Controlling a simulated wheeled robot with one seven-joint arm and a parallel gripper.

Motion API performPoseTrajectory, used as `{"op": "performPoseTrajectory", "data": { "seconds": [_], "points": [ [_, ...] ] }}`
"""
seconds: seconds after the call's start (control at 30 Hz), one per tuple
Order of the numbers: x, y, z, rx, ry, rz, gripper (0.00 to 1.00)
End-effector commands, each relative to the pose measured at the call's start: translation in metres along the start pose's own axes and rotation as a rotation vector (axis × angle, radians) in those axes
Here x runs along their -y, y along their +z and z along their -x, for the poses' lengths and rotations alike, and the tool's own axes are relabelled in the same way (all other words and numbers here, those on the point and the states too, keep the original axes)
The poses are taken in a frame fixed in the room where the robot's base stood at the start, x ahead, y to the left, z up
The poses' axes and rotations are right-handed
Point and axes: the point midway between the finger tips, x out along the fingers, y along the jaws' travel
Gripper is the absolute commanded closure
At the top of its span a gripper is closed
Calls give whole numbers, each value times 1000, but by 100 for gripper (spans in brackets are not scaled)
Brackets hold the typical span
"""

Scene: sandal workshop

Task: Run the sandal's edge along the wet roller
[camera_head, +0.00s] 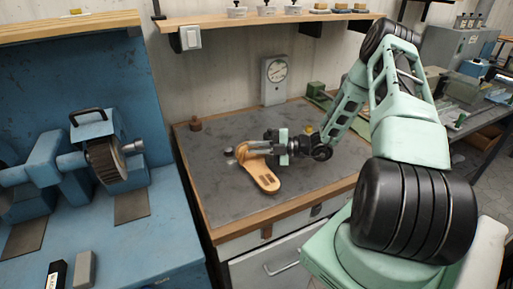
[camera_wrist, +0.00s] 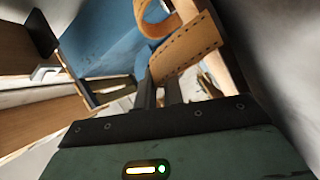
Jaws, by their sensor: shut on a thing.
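A tan sandal (camera_head: 264,178) with a wide strap is at the grey-topped bench, its sole angled toward the front. My gripper (camera_head: 264,148) reaches in from the right and is shut on the sandal's strap. In the wrist view the stitched tan strap (camera_wrist: 186,50) shows at the tips of my gripper (camera_wrist: 162,84). I cannot tell whether the sole touches the bench top. I cannot pick out a wet roller for certain; a brown ribbed wheel (camera_head: 106,162) sits on the blue machine at left, and whether it is wet does not show.
The grey bench top (camera_head: 225,200) is mostly clear around the sandal. A wooden shelf (camera_head: 215,22) hangs above. The blue machine (camera_head: 45,165) stands left, across a gap.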

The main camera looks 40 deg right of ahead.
Motion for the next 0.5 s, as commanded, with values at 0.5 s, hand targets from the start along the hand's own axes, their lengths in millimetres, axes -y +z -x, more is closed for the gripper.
{"op": "performPoseTrajectory", "data": {
  "seconds": [0.5],
  "points": [
    [-1,-2,-3,-1,1,0,100]
  ]
}}
